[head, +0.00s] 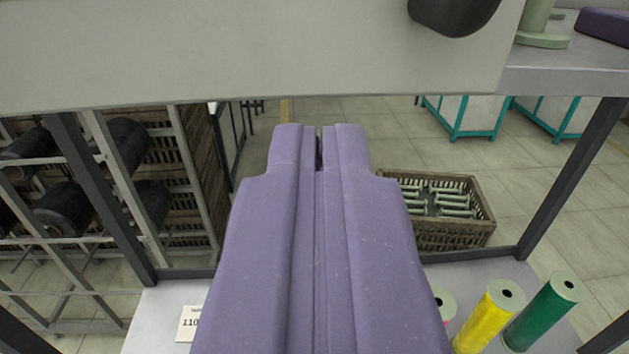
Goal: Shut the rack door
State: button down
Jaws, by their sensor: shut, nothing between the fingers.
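My gripper (320,145) is purple and reaches up the middle of the view, its two fingers together with only a narrow slit at the tips and nothing held. A broad pale grey panel (230,55) crosses the top of the view, with a dark rounded knob or handle (455,12) at its upper right. It may be the rack door, but I cannot tell for certain; its upper part is out of view. The fingertips appear just below the panel's lower edge, and no contact shows. The dark-framed rack (570,180) has posts on both sides and a pale lower shelf (155,315).
A yellow bobbin (483,320) and a green bobbin (540,315) stand on the lower shelf at right, with another partly hidden by my gripper. A label card (190,323) is at left. Beyond are a bobbin crate (440,240), a spool rack (185,165) and open floor.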

jog(key=s+b, duration=0.1)
jog(key=s, duration=0.7)
jog(key=w+a+r+m+h+b, duration=0.15)
jog(key=w+a+h+b, duration=0.45)
jog(key=b, duration=1.2)
jog(key=s+a+g+y+b, duration=0.1)
jog(key=s+a+y+b, duration=0.1)
jog(key=a, duration=0.5)
jog(key=s+a+n+y+b, duration=0.1)
jog(key=s+a+y+b, duration=0.1)
jog(key=s+a+b, duration=0.2)
jog(key=s+a+r+g+y+b, duration=0.1)
jog(key=s+a+b, duration=0.3)
jog(key=a+b, duration=0.4)
jog(key=shift+a+g+y, duration=0.3)
jog(key=shift+a+y, duration=0.2)
jog(key=shift+a, duration=0.3)
